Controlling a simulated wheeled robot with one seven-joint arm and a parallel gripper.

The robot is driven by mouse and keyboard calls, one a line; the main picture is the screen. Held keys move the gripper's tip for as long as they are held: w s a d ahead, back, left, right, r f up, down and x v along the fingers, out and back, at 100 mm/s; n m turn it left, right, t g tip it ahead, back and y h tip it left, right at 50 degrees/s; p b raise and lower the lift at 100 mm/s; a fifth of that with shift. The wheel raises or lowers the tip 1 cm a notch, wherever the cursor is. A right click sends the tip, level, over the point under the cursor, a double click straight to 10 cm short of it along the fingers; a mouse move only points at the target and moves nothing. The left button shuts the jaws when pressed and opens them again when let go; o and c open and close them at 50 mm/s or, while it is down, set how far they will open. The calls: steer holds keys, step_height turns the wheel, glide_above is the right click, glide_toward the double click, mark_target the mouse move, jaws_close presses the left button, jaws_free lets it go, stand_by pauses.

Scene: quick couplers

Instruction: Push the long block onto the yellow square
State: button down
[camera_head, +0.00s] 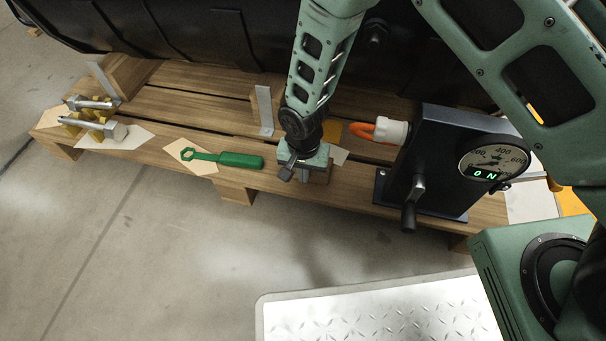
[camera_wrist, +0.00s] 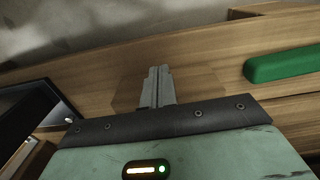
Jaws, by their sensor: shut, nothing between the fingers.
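My gripper (camera_head: 287,172) is shut and empty, low over the front edge of the wooden pallet. Its closed fingers also show in the wrist view (camera_wrist: 159,75). A brown wooden block (camera_head: 322,176), which looks like the long block, sits beside and partly under my gripper, mostly hidden by it. In the wrist view a wooden shape (camera_wrist: 195,88) lies around the fingers; I cannot tell whether they touch it.
A green ring wrench (camera_head: 228,159) lies left of my gripper, its handle near. A black gauge stand (camera_head: 430,160) with a crank and an orange-and-white coupler (camera_head: 388,130) stands to the right. Metal fittings (camera_head: 97,120) rest at far left. A dark bin wall rises behind.

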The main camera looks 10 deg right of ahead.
steer(key=w+d+p, duration=0.1)
steer(key=w, duration=0.4)
steer(key=w+d+p, duration=0.1)
steer(key=w+d, duration=0.1)
steer(key=w, duration=0.3)
steer(key=w+d+p, duration=0.1)
steer(key=w, duration=0.3)
steer(key=shift+w+d, duration=0.4)
steer(key=shift+s, duration=0.1)
